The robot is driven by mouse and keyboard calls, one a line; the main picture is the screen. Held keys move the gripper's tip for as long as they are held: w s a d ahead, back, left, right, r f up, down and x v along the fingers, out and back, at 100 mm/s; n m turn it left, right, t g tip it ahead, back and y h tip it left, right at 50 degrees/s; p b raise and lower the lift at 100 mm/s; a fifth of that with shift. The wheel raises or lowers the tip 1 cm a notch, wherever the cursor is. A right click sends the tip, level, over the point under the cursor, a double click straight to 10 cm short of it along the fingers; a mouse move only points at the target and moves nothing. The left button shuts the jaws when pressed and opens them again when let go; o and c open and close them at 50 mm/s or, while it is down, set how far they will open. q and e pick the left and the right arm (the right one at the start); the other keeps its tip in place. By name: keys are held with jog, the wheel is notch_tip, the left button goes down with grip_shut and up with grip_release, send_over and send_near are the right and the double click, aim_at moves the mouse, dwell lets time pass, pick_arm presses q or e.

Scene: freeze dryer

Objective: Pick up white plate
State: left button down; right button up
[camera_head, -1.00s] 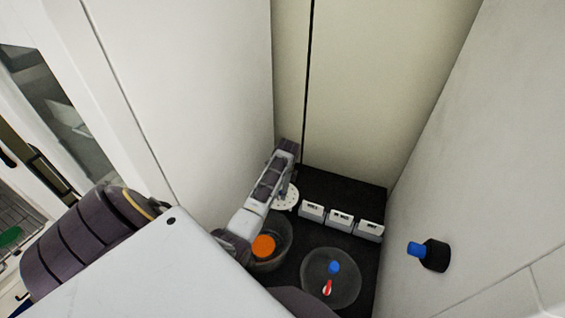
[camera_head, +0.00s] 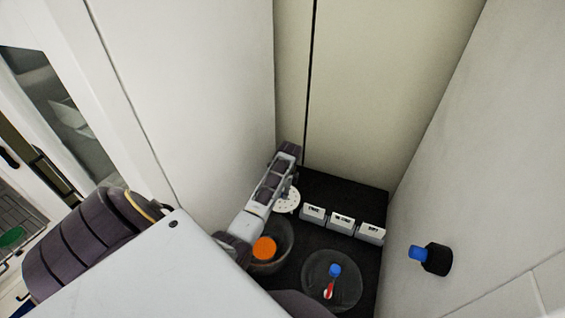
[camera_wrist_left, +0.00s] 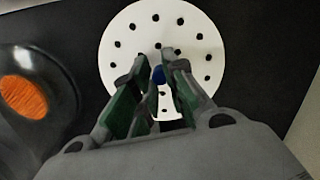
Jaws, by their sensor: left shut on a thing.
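The white plate (camera_head: 287,204) is a round disc with small dark holes, low at the back left of the black surface. In the left wrist view the plate (camera_wrist_left: 125,38) lies right under the fingertips. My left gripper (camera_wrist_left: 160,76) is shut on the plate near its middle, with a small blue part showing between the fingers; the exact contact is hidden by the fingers. In the head view my left arm reaches down over the plate, and the gripper (camera_head: 287,187) partly covers it. My right gripper is not in view.
A dark round bowl with an orange knob (camera_head: 264,248) stands close in front of the plate. Several small white labelled boxes (camera_head: 342,224) stand to the right. A clear round lid (camera_head: 345,268) with blue and red parts lies further front. White walls enclose the space; a blue-black knob (camera_head: 436,258) juts from the right wall.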

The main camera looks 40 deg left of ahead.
pick_arm(q)
jog(key=shift+r, duration=0.2)
notch_tip(320, 180, up, 10)
jog(key=b, duration=0.1)
jog(key=shift+f, duration=0.15)
dwell(0.3)
jog(key=shift+w, duration=0.1)
dwell(0.3)
